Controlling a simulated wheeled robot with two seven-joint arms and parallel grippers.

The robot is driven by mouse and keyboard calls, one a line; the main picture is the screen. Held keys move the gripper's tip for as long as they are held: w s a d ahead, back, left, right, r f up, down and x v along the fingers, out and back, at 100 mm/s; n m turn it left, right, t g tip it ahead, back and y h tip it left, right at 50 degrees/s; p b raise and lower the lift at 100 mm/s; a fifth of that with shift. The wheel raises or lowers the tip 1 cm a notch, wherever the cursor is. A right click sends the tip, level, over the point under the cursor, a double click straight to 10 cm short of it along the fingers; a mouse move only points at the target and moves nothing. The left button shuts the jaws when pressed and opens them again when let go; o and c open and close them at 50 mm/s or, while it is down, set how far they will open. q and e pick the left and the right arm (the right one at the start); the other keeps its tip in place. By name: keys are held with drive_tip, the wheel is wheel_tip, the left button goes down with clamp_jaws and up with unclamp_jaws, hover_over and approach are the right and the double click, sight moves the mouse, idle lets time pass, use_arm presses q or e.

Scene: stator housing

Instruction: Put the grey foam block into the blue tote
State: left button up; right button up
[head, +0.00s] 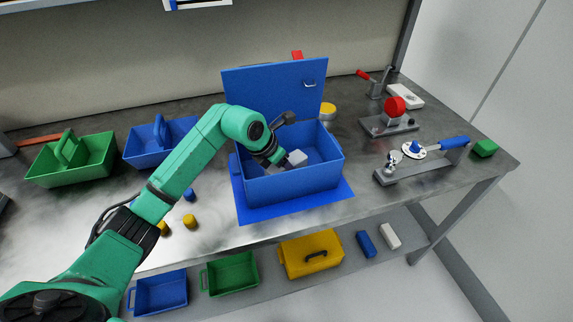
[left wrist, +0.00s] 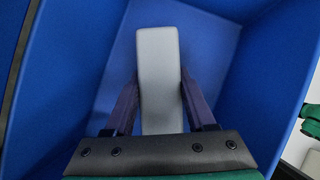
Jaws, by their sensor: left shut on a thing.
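The blue tote (head: 293,187) stands on a blue mat on the bench with its lid (head: 262,88) raised at the back. My left gripper (head: 289,161) reaches down into the tote's opening. It is shut on the grey foam block (head: 297,158). In the left wrist view the grey block (left wrist: 158,75) sits between the two dark fingers (left wrist: 158,100), with the tote's blue walls (left wrist: 270,65) around it. I cannot tell whether the block touches the tote floor.
A green bin (head: 98,165) and a smaller blue bin (head: 140,158) stand to the left. A toggle clamp (head: 388,127) and a fixture with a blue handle (head: 425,160) stand to the right. Several bins, including a yellow toolbox (head: 312,262), lie on the lower shelf.

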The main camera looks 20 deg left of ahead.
use_arm(q)
drive_tip(key=o, duration=1.3)
drive_tip(key=shift+s+f, duration=0.1)
drive_tip(key=shift+o, duration=0.2)
drive_tip(key=shift+a+r, duration=0.1)
drive_tip(key=shift+r, duration=0.25)
drive_tip(key=b+v, duration=0.1)
drive_tip(key=v, duration=1)
drive_tip(key=shift+r, duration=0.3)
drive_tip(key=shift+a, duration=0.1)
